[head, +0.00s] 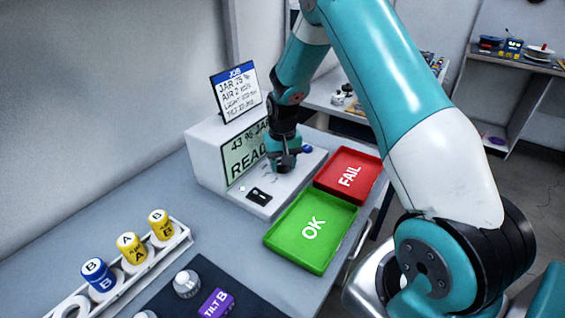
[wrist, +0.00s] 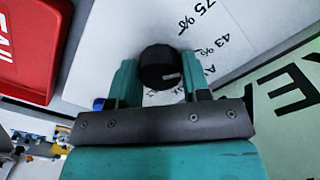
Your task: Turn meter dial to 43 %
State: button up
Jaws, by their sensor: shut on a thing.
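The meter dial (wrist: 158,66) is a dark round knob with a small pale mark on its right side. Printed labels "75 %" and "43 %" lie beyond it to the upper right in the wrist view. My gripper (wrist: 156,80) is shut on the dial, with a teal finger on each side. In the head view my gripper (head: 283,165) is down at the meter box (head: 207,155) and hides the dial. The green screen (head: 240,155) reads "43 % JA" and "REA", the rest covered by my arm.
A red FAIL tray (head: 322,181) and a green OK tray (head: 283,243) sit right of the meter. A job card (head: 235,91) stands on top of the box. A rack (head: 186,235) holds yellow and blue jars at lower left, near a dark mat (head: 242,288).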

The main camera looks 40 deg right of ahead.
jog(key=o, duration=0.9)
jog(key=shift+r, duration=0.1)
notch_tip(320, 180, up, 17)
jog(key=shift+r+b, duration=0.15)
jog(key=shift+b, duration=0.75)
